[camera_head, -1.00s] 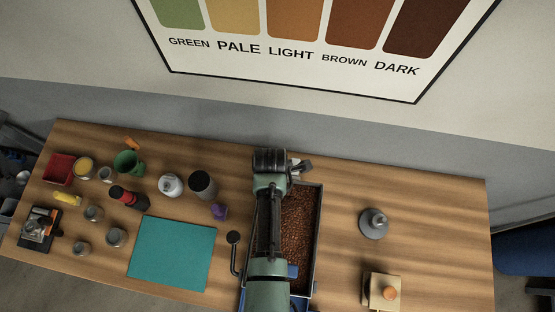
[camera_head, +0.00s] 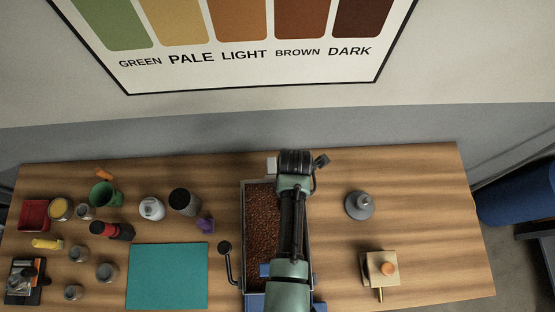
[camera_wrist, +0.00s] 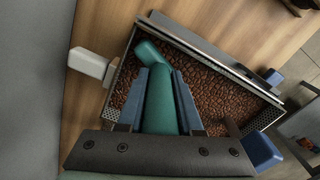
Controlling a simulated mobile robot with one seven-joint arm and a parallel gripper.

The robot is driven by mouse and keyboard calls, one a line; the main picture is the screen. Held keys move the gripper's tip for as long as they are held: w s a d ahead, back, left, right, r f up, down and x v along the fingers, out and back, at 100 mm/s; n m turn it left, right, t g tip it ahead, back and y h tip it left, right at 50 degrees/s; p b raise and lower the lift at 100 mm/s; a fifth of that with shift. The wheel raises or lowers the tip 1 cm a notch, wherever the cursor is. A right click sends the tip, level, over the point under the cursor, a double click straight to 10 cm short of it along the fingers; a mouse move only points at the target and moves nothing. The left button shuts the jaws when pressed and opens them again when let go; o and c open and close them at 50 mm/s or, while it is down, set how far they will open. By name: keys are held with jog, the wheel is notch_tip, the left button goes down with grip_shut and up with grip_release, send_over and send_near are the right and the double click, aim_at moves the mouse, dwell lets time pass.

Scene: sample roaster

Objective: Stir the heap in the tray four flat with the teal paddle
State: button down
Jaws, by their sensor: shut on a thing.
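A long metal tray (camera_head: 243,205) of brown beans (camera_head: 260,225) stands on the table under my arm. My gripper (camera_wrist: 163,95) is shut on the teal paddle (camera_wrist: 160,98) in the wrist view. The paddle's far end lies over the beans near the tray's upper-left corner; I cannot tell how deep it reaches. The beans (camera_wrist: 215,88) cover the visible tray floor fairly evenly, with no clear heap. In the head view my arm hides the paddle, the gripper fingers and the tray's right part. No number shows on the tray.
A black-knobbed handle (camera_head: 226,250) stands left of the tray, beside a teal mat (camera_head: 168,275). Several jars and cups, including a green cup (camera_head: 103,194), fill the left. A grey weight-like object (camera_head: 359,205) and a wooden box (camera_head: 380,268) stand right. Bare table lies between.

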jog(key=shift+d, duration=0.3)
jog(key=shift+r, duration=0.1)
notch_tip(320, 180, up, 6)
jog(key=shift+f, duration=0.1)
dwell(0.5)
jog(key=w+r+b, duration=0.2)
jog(key=w+r, duration=0.1)
jog(key=w, duration=0.7)
dwell(0.6)
